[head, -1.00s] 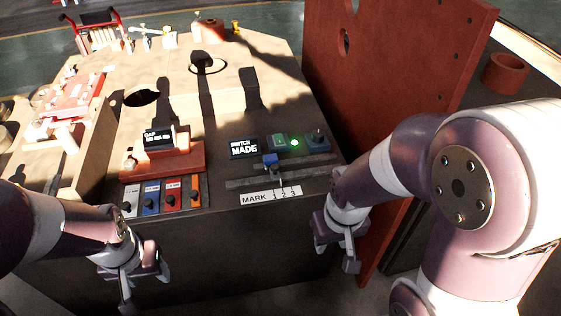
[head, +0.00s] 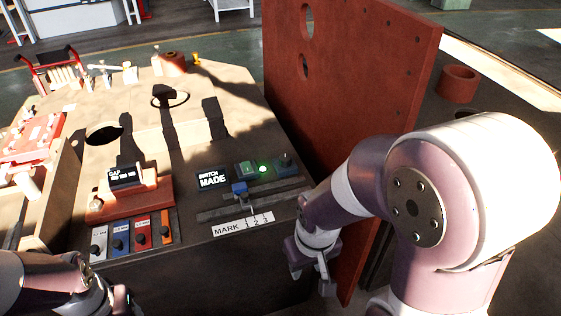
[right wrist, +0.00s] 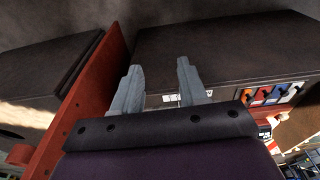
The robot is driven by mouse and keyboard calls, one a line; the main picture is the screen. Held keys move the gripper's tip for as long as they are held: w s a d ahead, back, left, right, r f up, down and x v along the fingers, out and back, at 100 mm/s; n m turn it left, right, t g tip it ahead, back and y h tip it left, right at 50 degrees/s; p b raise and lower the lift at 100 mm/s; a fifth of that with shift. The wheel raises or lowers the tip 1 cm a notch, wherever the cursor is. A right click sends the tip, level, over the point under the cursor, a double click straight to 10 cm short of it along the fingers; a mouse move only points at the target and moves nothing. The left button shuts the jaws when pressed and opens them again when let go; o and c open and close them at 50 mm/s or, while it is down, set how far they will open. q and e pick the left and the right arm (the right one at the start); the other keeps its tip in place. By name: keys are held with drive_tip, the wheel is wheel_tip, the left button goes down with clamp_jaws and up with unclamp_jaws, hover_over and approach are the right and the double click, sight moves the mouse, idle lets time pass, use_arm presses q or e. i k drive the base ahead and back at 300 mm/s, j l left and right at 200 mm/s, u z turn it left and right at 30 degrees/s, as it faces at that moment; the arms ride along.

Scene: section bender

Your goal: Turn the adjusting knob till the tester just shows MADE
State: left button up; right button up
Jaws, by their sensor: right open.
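The tester display (head: 212,179) reads SWITCH MADE, and a round green lamp (head: 263,169) beside it is lit. A blue block with a dark knob (head: 286,160) stands right of the lamp; a smaller blue piece (head: 239,188) sits on the dark slide rail below. I cannot tell for sure which is the adjusting knob. My right gripper (head: 312,277) is open and empty, low in front of the bench, apart from the knob. Its parted fingers show in the right wrist view (right wrist: 158,88). My left gripper (head: 120,302) is partly cut off at the lower edge.
A tall red panel (head: 350,110) stands right of the bench, close to my right arm. A GAP display (head: 126,177) on a red block and several coloured tabs (head: 120,240) are at the left. A MARK 1 2 3 label (head: 242,224) lies along the front edge.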

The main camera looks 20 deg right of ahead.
sight(285, 160)
drive_tip(key=i+l+u, duration=0.2)
drive_tip(key=i+l, duration=0.2)
drive_tip(key=i+l+u, duration=0.25)
drive_tip(key=i+l, duration=0.15)
drive_tip(key=l, duration=0.1)
